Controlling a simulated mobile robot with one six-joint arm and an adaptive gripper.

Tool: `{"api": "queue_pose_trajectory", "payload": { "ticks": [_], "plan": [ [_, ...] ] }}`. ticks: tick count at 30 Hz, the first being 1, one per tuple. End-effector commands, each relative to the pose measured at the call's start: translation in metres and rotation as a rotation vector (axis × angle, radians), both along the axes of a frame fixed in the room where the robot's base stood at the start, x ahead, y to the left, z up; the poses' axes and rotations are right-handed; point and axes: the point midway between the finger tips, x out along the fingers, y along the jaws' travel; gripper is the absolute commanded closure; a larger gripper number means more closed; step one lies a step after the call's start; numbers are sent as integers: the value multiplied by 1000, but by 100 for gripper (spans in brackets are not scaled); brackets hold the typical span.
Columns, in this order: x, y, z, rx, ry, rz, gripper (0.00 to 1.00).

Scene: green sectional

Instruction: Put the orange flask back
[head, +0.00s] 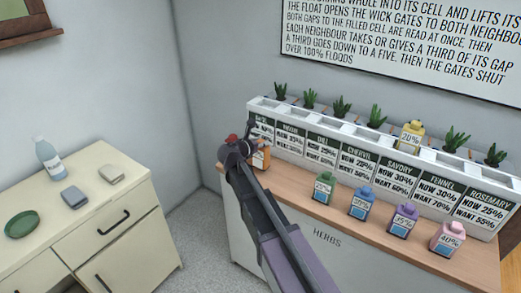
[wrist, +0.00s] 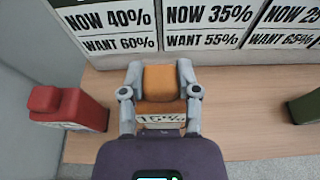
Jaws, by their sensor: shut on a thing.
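The orange flask (head: 261,158) is at the left end of the herb counter, in front of the planter. It also shows in the wrist view (wrist: 160,85), with a label that seems to read 15%. My gripper (head: 250,148) is shut on it, with one finger on each side, as the wrist view (wrist: 160,95) shows. The flask looks upright; whether its base touches the counter I cannot tell. My arm hides part of it in the head view.
A red flask (wrist: 68,108) stands left of the orange one. Green (head: 324,188), blue (head: 361,203), purple (head: 403,220) and pink (head: 447,238) flasks stand along the counter (head: 300,200). A yellow flask (head: 411,136) sits on the white planter (head: 440,160). Signs front the planter.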

Motion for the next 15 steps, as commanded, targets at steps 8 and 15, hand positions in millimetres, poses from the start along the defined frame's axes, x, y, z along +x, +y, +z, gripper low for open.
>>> {"api": "queue_pose_trajectory", "payload": {
  "ticks": [8,15],
  "plan": [
    [0,0,-23,-1,-1,0,100],
    [0,0,-24,-1,-1,0,100]
  ]
}}
